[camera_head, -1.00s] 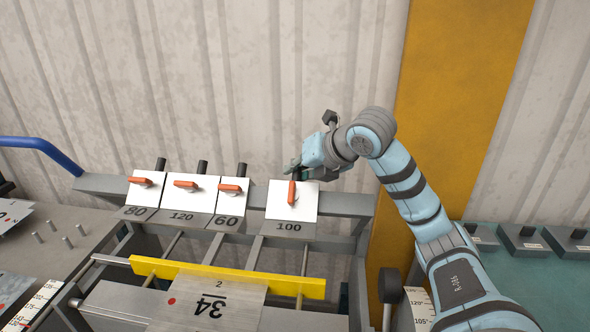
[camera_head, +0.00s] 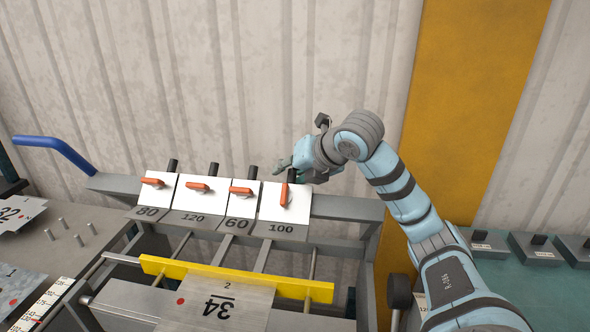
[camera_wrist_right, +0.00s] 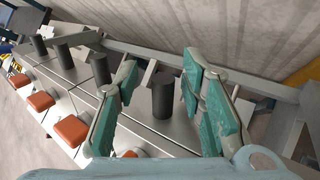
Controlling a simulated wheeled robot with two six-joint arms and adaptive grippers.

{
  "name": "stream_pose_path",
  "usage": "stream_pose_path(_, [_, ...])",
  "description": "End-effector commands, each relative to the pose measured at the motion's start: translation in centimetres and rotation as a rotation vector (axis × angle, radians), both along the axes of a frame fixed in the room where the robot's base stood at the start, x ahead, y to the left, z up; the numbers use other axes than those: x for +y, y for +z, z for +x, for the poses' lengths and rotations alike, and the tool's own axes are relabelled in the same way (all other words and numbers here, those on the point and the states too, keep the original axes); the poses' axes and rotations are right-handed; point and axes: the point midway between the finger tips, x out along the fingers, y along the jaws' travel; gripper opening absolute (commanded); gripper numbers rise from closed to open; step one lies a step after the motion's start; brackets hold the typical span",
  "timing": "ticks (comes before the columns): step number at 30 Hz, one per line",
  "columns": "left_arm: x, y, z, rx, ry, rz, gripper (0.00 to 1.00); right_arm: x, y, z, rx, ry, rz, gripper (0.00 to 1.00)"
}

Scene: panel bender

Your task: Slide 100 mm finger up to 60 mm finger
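The 100 mm finger (camera_head: 298,205) is a pale plate on the rail with a black post and an orange lever turned upright. Its left edge is right beside the 60 mm finger (camera_head: 242,206); at most a thin gap shows, and I cannot tell if they touch. The 60 mm finger's orange lever lies sideways. My right gripper (camera_head: 293,167) is behind the 100 mm finger at its post. In the right wrist view its fingers (camera_wrist_right: 160,98) are open, one on each side of the black post (camera_wrist_right: 163,84), with space showing. My left gripper is out of view.
The 120 mm finger (camera_head: 200,208) and 80 mm finger (camera_head: 158,190) stand farther left in the row. The rail (camera_head: 345,208) is clear to the right. A yellow bar (camera_head: 160,266) and a plate marked 34 (camera_head: 225,305) lie in front.

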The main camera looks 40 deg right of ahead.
Motion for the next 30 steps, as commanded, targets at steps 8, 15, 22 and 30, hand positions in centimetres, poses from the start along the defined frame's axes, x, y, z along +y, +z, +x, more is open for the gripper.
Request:
stream_pose_path(8, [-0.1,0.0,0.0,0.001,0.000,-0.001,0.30,0.1,3.8,-4.4,-0.003,-0.004,-0.010,0.36])
stream_pose_path(15, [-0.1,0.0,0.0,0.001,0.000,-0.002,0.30,0.5,7.2,-8.4,0.000,-0.002,-0.006,0.36])
stream_pose_path(22, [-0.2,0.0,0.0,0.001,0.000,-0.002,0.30,0.7,7.6,-9.0,0.001,-0.001,0.000,0.36])
stream_pose_path(30, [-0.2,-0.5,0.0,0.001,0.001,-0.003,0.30,-1.1,4.8,-8.1,0.102,0.042,0.040,0.36])
